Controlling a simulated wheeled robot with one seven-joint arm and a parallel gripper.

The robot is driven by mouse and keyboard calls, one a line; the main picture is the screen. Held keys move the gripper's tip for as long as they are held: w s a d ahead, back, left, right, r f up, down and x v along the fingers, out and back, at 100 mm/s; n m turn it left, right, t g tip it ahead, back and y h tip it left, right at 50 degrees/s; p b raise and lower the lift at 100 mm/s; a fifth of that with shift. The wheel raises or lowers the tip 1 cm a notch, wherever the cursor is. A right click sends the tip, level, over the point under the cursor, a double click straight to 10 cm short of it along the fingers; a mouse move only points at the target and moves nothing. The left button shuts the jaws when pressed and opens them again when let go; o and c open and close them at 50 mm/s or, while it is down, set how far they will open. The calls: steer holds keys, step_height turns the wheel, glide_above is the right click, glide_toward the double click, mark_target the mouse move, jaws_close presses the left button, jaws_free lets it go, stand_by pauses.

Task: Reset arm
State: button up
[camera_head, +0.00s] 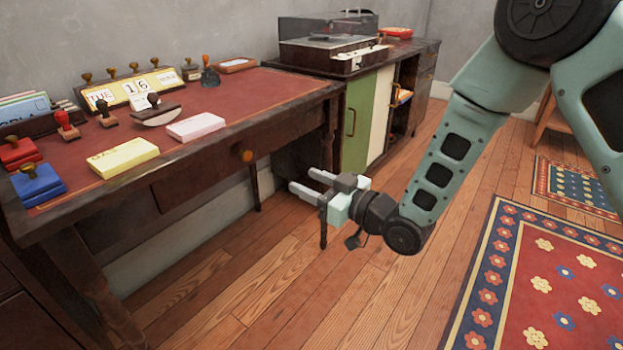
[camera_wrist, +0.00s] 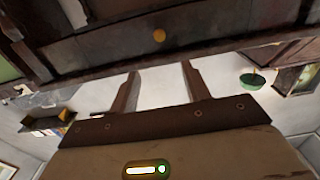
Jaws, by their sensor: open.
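My gripper (camera_head: 305,181) is in the middle of the head view, at the end of my bent arm. Its two pale fingers are apart, with nothing seen between them. It points left toward the front of the wooden desk (camera_head: 205,172), and floor shows around and below it. The desk's drawer has a round orange knob (camera_head: 247,156), to the left of the fingers. In the wrist view an orange knob (camera_wrist: 159,35) shows on dark wood near the top.
On the desk are a yellow note pad (camera_head: 123,157), a pink pad (camera_head: 196,127), a calendar (camera_head: 131,88) and several stamps. A cabinet (camera_head: 368,115) with a record player (camera_head: 327,50) stands behind. A patterned rug (camera_head: 545,285) lies right. Wooden floor (camera_head: 330,295) is clear in front.

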steer(key=s+d+r+m+g+h, duration=0.1)
steer(key=s+d+g+h, duration=0.35)
steer(key=s, duration=0.55)
steer(key=s+d+r+m+g+h, duration=0.1)
steer(key=s+d+r+g+h, duration=0.3)
steer(key=s, duration=0.7)
steer(key=s+d+f+m+g+h, duration=0.1)
steer(key=s+d+g+h, duration=0.3)
steer(key=s, duration=0.6)
step_height(320, 180, up, 30)
steer(key=d+t+h+p, duration=0.1)
steer(key=p, duration=2.9)
steer(key=shift+w+f, duration=0.2)
steer(key=shift+f, duration=0.05)
steer(key=shift+t, duration=0.25)
